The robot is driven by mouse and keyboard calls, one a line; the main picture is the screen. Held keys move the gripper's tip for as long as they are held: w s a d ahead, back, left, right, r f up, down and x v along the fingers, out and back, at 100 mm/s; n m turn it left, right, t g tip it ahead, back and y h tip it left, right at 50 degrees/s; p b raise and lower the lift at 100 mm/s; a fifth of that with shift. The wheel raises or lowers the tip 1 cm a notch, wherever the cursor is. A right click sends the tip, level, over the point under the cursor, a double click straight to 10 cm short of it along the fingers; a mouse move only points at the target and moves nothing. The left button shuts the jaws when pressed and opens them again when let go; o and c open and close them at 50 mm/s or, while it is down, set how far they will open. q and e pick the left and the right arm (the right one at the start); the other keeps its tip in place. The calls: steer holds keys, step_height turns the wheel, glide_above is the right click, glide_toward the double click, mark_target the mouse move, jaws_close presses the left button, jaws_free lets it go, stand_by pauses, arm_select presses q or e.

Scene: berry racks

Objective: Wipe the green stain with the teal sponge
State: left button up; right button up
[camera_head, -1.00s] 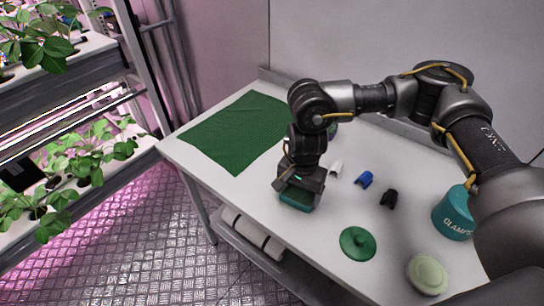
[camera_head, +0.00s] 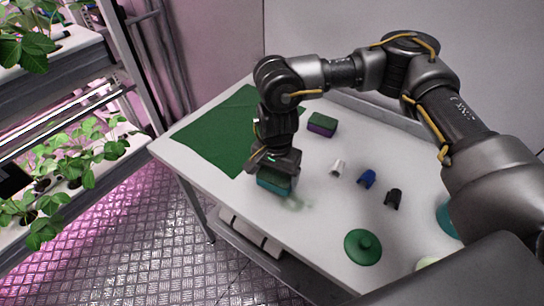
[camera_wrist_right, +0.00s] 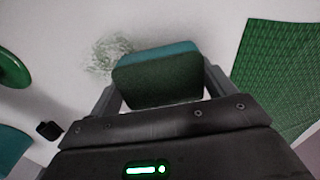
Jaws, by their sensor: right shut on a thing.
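My right gripper (camera_head: 275,172) is shut on the teal sponge (camera_head: 273,182) and holds it at the table's front part, just right of the green cloth. In the right wrist view the sponge (camera_wrist_right: 158,78) sits between the two fingers, with a dark green face towards the camera. The green stain (camera_head: 296,203) is a faint smear on the white table, directly right of the sponge. It also shows in the right wrist view (camera_wrist_right: 105,55), beside the sponge; part may be hidden under it. My left gripper is in neither view.
A green cloth (camera_head: 220,130) covers the table's left end. A green and purple sponge (camera_head: 322,124) lies behind. White (camera_head: 338,167), blue (camera_head: 366,179) and black (camera_head: 394,198) clips and a green lid (camera_head: 363,247) lie to the right. A teal tub (camera_head: 447,219) is partly hidden by my arm.

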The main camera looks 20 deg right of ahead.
step_height(320, 180, up, 4)
steer(key=shift+s+d+f+p, duration=0.15)
steer(key=shift+f+p, duration=0.1)
steer(key=shift+p, duration=0.8)
steer(key=shift+r, duration=0.35)
steer(key=shift+r+p, duration=0.4)
steer(key=shift+p, duration=0.1)
steer(key=shift+r, duration=0.45)
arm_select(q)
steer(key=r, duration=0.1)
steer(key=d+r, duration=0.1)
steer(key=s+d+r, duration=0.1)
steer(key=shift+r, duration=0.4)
